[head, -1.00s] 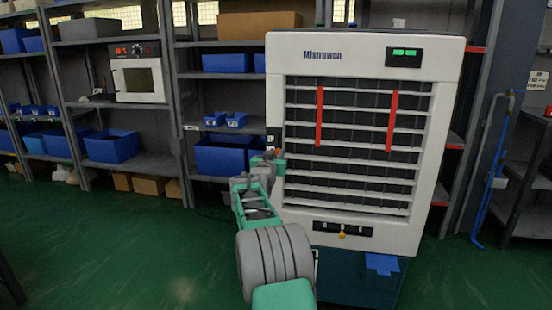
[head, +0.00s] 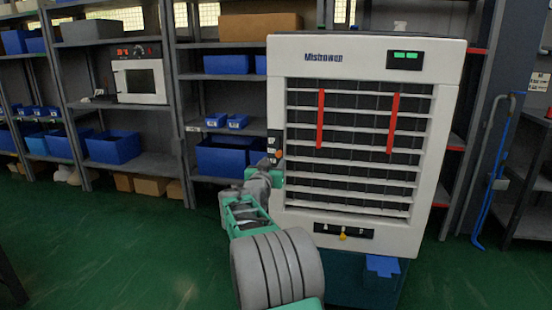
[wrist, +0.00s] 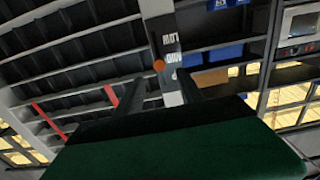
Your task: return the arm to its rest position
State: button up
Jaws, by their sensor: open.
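My gripper (wrist: 162,86) shows in the wrist view as two dark fingers standing apart, with nothing seen between them. Beyond the fingertips is a dark control strip (wrist: 170,42) with white lettering and a round orange knob (wrist: 158,65). In the head view my arm reaches forward, and its end (head: 266,172) is just in front of the left edge of the big white machine (head: 450,130). The orange knob (head: 278,153) shows just above my arm's end there. The fingers are hard to make out in the head view. I cannot tell how wide the gap to the strip is.
The machine has a dark louvred front with two red strips, a green display (head: 404,54) and a lower panel with a yellow knob (head: 343,237). Shelves with blue bins (head: 112,148) and a small white oven (head: 140,80) stand at left. Green floor (head: 120,245) is clear at front left.

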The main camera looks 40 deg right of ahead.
jog(key=shift+s+a, duration=0.4)
jog(key=shift+a, duration=0.05)
jog(key=s+a+r+n+g+y+p, duration=0.15)
jog(key=s+a+r+y+p, duration=0.3)
jog(key=a+p, duration=0.6)
jog(key=s+a+r+n+g+y+p, duration=0.1)
jog(key=s+a+r+n+y+p, duration=0.2)
jog(key=a+r+y+p, duration=0.7)
jog(key=s+a+f+n+g+p, duration=0.2)
jog(key=s+a+n+p, duration=0.1)
jog(key=s+a, duration=0.7)
jog(key=s+a+f+n+g+p, duration=0.3)
jog(key=s+a+p, duration=0.3)
jog(key=s+a, duration=0.4)
jog(key=shift+s+a, duration=0.3)
jog(key=shift+s, duration=0.95)
